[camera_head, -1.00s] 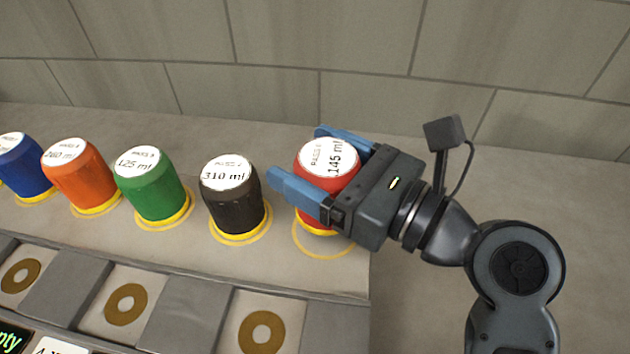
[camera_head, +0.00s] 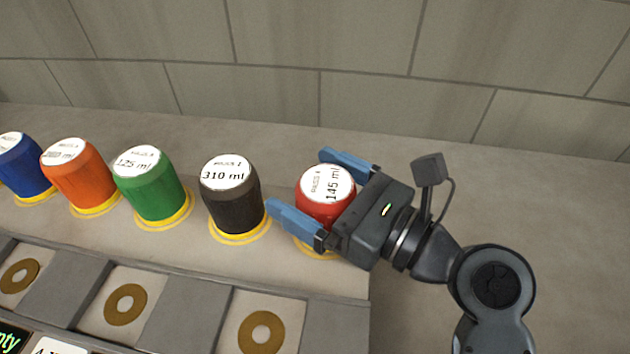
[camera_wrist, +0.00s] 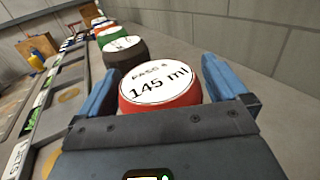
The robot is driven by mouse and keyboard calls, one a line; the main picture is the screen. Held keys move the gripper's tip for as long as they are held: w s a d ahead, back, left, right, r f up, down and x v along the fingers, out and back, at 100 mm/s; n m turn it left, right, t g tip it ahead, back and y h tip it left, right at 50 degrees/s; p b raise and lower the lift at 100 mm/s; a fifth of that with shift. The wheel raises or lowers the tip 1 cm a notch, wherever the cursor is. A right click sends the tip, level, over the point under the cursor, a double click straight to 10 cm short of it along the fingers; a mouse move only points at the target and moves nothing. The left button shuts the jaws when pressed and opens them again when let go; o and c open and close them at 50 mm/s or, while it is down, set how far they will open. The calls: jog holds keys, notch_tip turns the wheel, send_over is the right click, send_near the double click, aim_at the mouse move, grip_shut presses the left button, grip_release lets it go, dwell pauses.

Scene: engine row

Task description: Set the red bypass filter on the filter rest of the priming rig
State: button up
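The red bypass filter (camera_head: 318,207), with a white top reading 145 ml, is at the right end of the filter row, over its yellow ring mark (camera_head: 312,250). The wrist view shows the red filter (camera_wrist: 160,98) upright between both fingers (camera_wrist: 165,92). Its lower part is hidden by my gripper, so I cannot tell whether it touches the ledge. I cannot make out the priming rig or its filter rest.
A black filter (camera_head: 232,205) stands close left of my gripper, then green (camera_head: 152,190), orange (camera_head: 82,182) and blue (camera_head: 24,170) ones. In front are sloped bays with brass rings (camera_head: 261,332). A block wall (camera_head: 360,50) rises behind. The ledge ends just right of the red filter.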

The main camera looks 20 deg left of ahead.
jog(key=shift+r, duration=0.2)
jog(key=b+v, duration=0.1)
jog(key=v, duration=1.1)
dwell(0.3)
